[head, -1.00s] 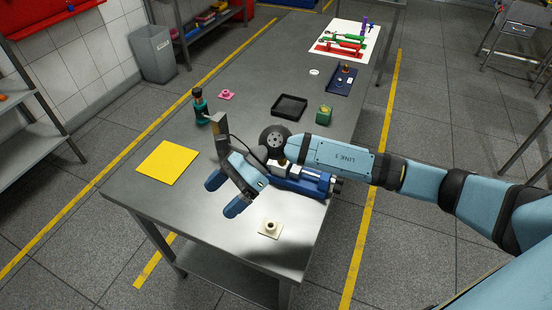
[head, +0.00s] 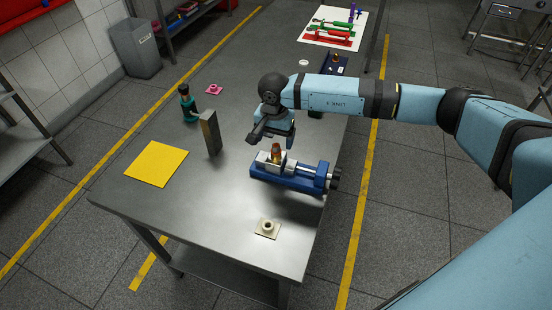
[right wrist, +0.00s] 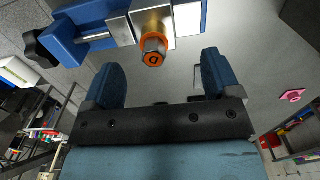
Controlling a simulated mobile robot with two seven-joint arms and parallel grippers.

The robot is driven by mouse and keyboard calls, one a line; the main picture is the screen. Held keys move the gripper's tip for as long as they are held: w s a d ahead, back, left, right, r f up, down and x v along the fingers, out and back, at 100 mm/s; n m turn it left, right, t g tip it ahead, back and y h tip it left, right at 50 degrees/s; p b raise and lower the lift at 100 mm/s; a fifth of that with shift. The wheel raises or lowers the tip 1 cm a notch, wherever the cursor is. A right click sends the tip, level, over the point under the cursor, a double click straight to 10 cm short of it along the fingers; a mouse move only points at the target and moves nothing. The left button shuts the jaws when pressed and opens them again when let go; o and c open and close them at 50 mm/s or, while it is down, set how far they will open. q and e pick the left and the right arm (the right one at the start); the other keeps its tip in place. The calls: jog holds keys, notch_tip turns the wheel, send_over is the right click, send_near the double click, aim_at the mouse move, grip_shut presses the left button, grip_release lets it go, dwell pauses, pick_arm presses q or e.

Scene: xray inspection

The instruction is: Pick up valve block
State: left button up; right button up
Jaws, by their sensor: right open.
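The valve block, a brass-coloured block with an orange-ringed fitting (head: 276,152), stands in the jaws of a blue vise (head: 285,180) on the steel table. The right wrist view shows the block and its fitting (right wrist: 153,46) up close, between the pale vise jaws. My right gripper (head: 271,138) is above and just behind the vise in the head view. Its two blue fingers (right wrist: 161,65) are spread apart and empty, with the fitting ahead of the gap between them. My left gripper is not in view.
A tall grey-brown block (head: 210,132) and a dark green bottle-like item (head: 188,103) stand left of the vise. A yellow sheet (head: 156,163) and a cream flanged piece (head: 267,228) lie on the table.

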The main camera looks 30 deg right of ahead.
aim_at(276, 152)
jog(key=f, duration=0.1)
jog(key=f+p, duration=0.1)
jog(key=f, duration=0.3)
jog(key=shift+s+d+f+p, duration=0.1)
jog(key=shift+s+f+p, duration=0.15)
jog(key=shift+s+p, duration=0.15)
jog(key=shift+f, duration=0.2)
jog(key=shift+w, duration=0.1)
jog(key=c, duration=1.3)
jog(key=shift+o, duration=0.2)
jog(key=shift+r, duration=0.1)
